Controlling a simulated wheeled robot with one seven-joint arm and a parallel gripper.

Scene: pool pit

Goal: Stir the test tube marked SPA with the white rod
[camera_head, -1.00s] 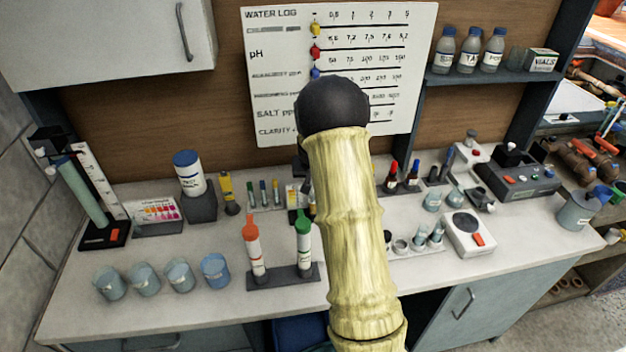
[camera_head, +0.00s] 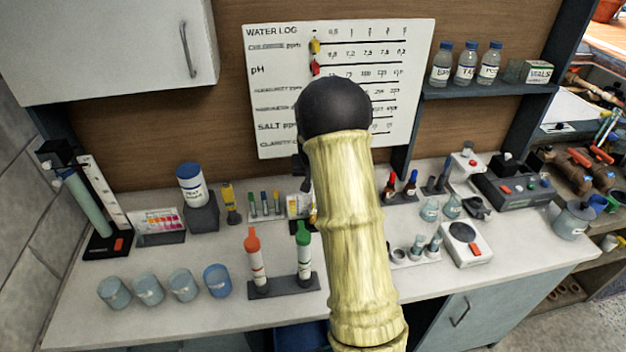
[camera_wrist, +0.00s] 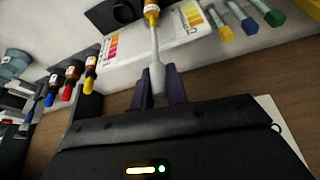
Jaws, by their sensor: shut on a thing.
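In the wrist view my gripper (camera_wrist: 159,73) has its two dark fingers shut on the white rod (camera_wrist: 157,78), whose thin shaft runs up the picture toward an amber piece (camera_wrist: 151,12). I cannot tell whether the rod touches that piece. In the head view my arm hides the gripper and the rod. Two clear tubes (camera_head: 435,244) stand in a pale rack right of my arm. Small tubes with coloured ends (camera_head: 265,203) stand in a rack left of it. No SPA mark is readable on any tube.
A rack with orange-topped and green-topped tubes (camera_head: 281,283) stands near the front. Several blue cups (camera_head: 149,289) are at front left. Dropper bottles (camera_head: 409,185) stand behind the tubes at right, with a small scale (camera_head: 463,243) nearby. The front right bench top is clear.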

